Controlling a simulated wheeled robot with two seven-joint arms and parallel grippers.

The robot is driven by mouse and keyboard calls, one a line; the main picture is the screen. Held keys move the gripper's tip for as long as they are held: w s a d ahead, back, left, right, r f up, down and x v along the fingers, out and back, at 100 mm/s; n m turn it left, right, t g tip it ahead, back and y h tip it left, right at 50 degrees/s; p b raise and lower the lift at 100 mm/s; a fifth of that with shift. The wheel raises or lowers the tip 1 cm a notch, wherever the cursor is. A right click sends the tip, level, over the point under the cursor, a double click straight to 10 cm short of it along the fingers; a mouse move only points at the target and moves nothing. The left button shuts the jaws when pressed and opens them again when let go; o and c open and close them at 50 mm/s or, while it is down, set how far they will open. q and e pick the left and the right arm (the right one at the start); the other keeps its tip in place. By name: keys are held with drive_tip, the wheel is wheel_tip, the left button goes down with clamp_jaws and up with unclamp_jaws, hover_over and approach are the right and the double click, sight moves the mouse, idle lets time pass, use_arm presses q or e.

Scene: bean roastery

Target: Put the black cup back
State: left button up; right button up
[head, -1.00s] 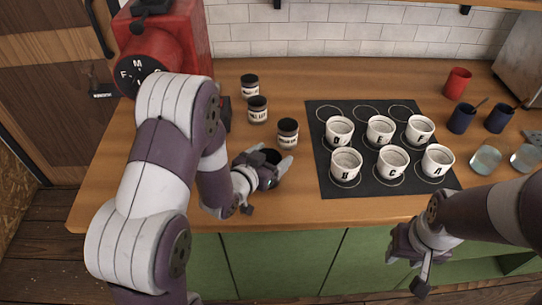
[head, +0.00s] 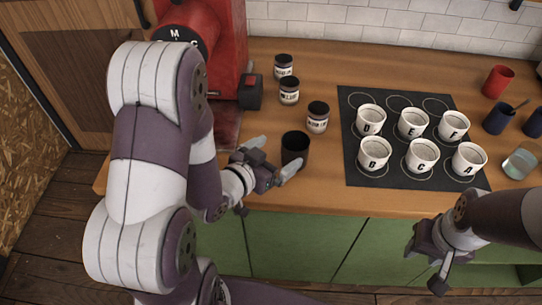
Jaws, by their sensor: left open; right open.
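The black cup (head: 295,146) stands upright on the wooden counter, left of the dark mat and in front of the labelled jars. My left gripper (head: 279,153) is open and empty, just to the left of the cup and in front of it. Its nearer finger overlaps the cup's lower edge in the picture; I cannot tell whether they touch. My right gripper (head: 422,266) is open and empty, in front of the counter at the lower right.
The dark mat (head: 355,180) carries several white lettered cups (head: 374,154) in two rows, with empty rings behind. Several dark-lidded jars (head: 317,117) stand behind the black cup. A red machine (head: 225,50) is at left. A red cup (head: 497,82) and blue cups (head: 498,119) are at right.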

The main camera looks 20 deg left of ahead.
use_arm(q)
drive_tip(key=a+f+g+y, duration=0.1)
drive_tip(key=s+a+f+g+y, duration=0.1)
drive_tip(key=g, duration=0.1)
drive_tip(key=shift+a+f+g+y, duration=0.3)
drive_tip(key=shift+a+f+y, duration=0.1)
drive_tip(key=shift+s+a+f+n+g+y, duration=0.25)
drive_tip(key=shift+s+n+g+y, duration=0.1)
drive_tip(key=shift+g, duration=0.25)
drive_tip(key=shift+s+a+f+n+g+y, duration=0.25)
drive_tip(key=shift+s+g, duration=0.1)
drive_tip(key=shift+g, duration=0.25)
drive_tip(key=s+d+r+n+g, duration=0.1)
drive_tip(key=s+d+n+g, duration=0.1)
drive_tip(key=s+g, duration=0.4)
drive_tip(key=shift+s+r+y, duration=0.3)
drive_tip(key=shift+s, duration=0.9)
